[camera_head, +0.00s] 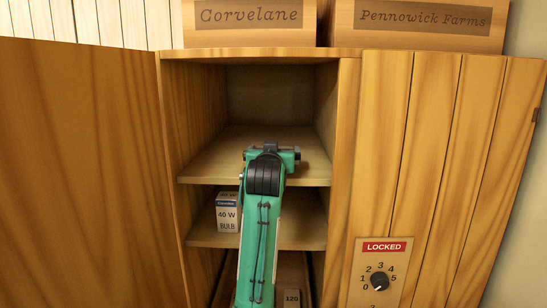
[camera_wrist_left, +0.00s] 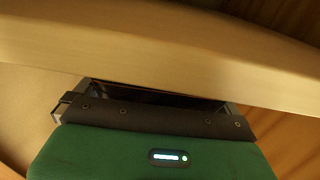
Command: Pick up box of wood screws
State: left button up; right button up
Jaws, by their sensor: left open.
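I cannot make out a box of wood screws in either view. A green arm of mine reaches up in front of the open cabinet (camera_head: 172,120) and covers the middle of its shelves in the head view. My left gripper (camera_wrist_left: 155,97) shows in the wrist view as a green housing with a dark front plate, close to a pale wooden board that crosses the view. The board hides its fingertips, and nothing held can be seen. The gripper is open. In the head view I cannot make out its fingers. My right gripper is not in view.
A 40 W bulb box (camera_head: 228,213) stands at the left of the middle shelf (camera_head: 305,235). The upper shelf (camera_head: 215,163) looks bare where visible. A small box marked 120 (camera_head: 291,298) sits lower down. A door with a "LOCKED" dial (camera_head: 380,281) is at right.

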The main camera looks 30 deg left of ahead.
pick_arm(q)
jog(key=shift+w, duration=0.1)
jog(key=c, duration=1)
jog(key=shift+c, duration=0.5)
jog(key=shift+r, duration=0.25)
jog(key=shift+r+b, duration=0.5)
notch_tip(320, 180, up, 8)
jog(key=b, duration=0.3)
jog(key=shift+b, duration=0.4)
